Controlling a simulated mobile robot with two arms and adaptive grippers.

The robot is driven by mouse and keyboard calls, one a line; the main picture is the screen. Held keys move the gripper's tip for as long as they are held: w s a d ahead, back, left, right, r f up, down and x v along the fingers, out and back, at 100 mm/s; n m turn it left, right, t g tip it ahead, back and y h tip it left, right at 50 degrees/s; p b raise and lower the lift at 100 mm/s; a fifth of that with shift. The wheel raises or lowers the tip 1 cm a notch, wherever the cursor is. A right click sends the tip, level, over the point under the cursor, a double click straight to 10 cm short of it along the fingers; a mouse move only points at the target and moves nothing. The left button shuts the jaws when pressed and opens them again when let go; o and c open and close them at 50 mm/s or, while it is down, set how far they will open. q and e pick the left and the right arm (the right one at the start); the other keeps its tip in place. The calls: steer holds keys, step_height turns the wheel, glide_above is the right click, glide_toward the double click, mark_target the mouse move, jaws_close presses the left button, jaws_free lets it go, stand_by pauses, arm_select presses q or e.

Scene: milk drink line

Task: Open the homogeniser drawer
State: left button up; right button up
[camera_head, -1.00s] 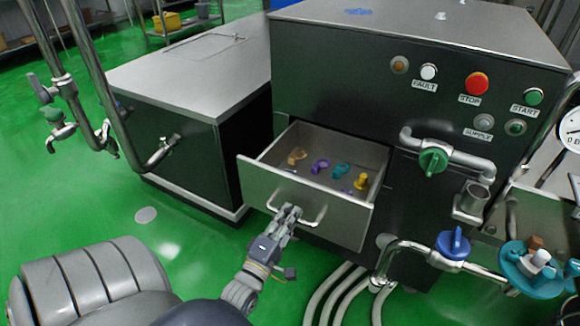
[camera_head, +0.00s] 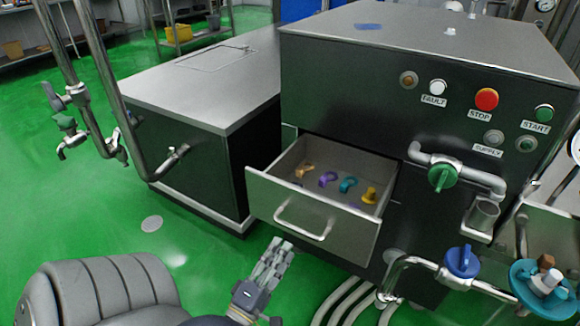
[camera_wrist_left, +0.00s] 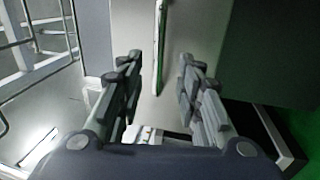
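The homogeniser (camera_head: 330,95) is a dark cabinet with a steel top. Its drawer (camera_head: 312,215) is pulled out, showing several small coloured items inside, among them a purple one (camera_head: 327,179), a teal one (camera_head: 348,184) and a yellow one (camera_head: 369,195). The drawer's bar handle (camera_head: 300,230) is bare. My left gripper (camera_head: 277,250) is below and left of the handle, apart from it. My right gripper is not in view.
Right of the drawer are a green valve (camera_head: 442,177), a blue valve (camera_head: 462,262) and steel pipes. Pale hoses (camera_head: 345,298) run on the floor below the drawer. A lower steel-topped cabinet (camera_head: 200,85) stands left.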

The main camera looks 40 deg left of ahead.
arm_select(q)
steer(key=v, duration=0.3)
steer(key=shift+s+d, duration=0.1)
steer(key=shift+s, duration=0.2)
stand_by(0.3)
